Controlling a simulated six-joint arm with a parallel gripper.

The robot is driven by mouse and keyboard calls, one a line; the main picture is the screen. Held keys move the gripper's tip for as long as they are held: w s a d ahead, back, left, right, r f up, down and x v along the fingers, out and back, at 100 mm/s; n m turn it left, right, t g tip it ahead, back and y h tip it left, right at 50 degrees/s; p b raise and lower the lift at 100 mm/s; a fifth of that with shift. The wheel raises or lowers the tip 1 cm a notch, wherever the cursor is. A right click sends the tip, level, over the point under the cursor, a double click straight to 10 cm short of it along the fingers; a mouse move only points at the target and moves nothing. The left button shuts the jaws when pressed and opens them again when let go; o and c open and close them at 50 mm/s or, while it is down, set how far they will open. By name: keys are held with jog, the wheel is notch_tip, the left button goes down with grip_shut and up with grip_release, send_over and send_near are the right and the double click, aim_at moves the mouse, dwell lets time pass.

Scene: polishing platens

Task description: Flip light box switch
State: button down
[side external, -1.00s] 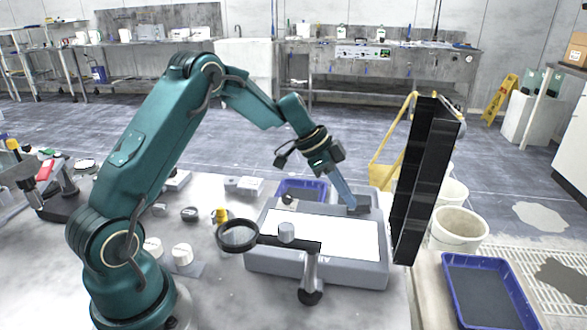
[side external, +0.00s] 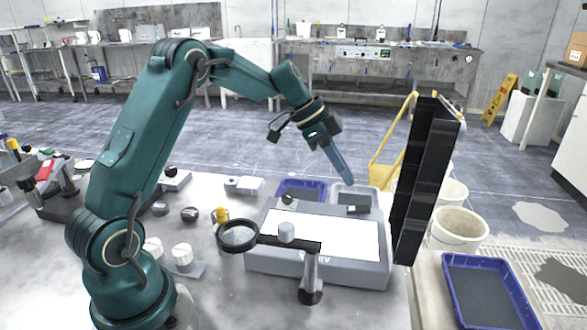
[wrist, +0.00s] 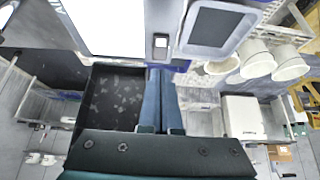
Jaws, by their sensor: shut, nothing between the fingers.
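The light box (side external: 268,262) is a grey slab on the bench with a bright white top panel (side external: 335,236). A small dark switch (side external: 357,209) sits on its far right edge. In the wrist view the switch (wrist: 160,46) is a small rocker, part white and part dark, beside the white panel (wrist: 105,22). My gripper (side external: 350,181) is shut and empty, its long blue fingers together, pointing down and right. The fingertips are in the air above the switch, apart from it. In the wrist view the fingertips (wrist: 160,70) are just below the switch.
A tall black panel (side external: 425,180) stands right of the light box. A magnifier on a stand (side external: 310,270) rises in front of it. A blue tray (side external: 290,186) and a pale grey tray (side external: 370,198) lie behind it. White buckets (side external: 458,230) stand at the right.

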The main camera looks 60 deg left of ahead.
jog(key=s+a+r, duration=0.4)
jog(key=s+a, duration=0.1)
jog(key=shift+r, duration=0.25)
jog(key=s+d+r+m+y, duration=0.1)
jog(key=s+d+r, duration=0.25)
jog(key=d, duration=0.25)
jog(key=s+d+r+m, duration=0.1)
jog(key=s+d+r, duration=0.25)
jog(key=d, duration=0.25)
jog(key=s+f+n+y, duration=0.1)
jog(key=s+f+n, duration=0.2)
jog(key=s+n, duration=0.2)
jog(key=s+f+n+t+y, duration=0.1)
jog(key=s+f+n+y, duration=0.1)
jog(key=s+f+n, duration=0.2)
jog(key=s+n, duration=0.2)
jog(key=s, duration=0.2)
jog(key=shift+f+y, duration=0.25)
jog(key=shift+y, duration=0.05)
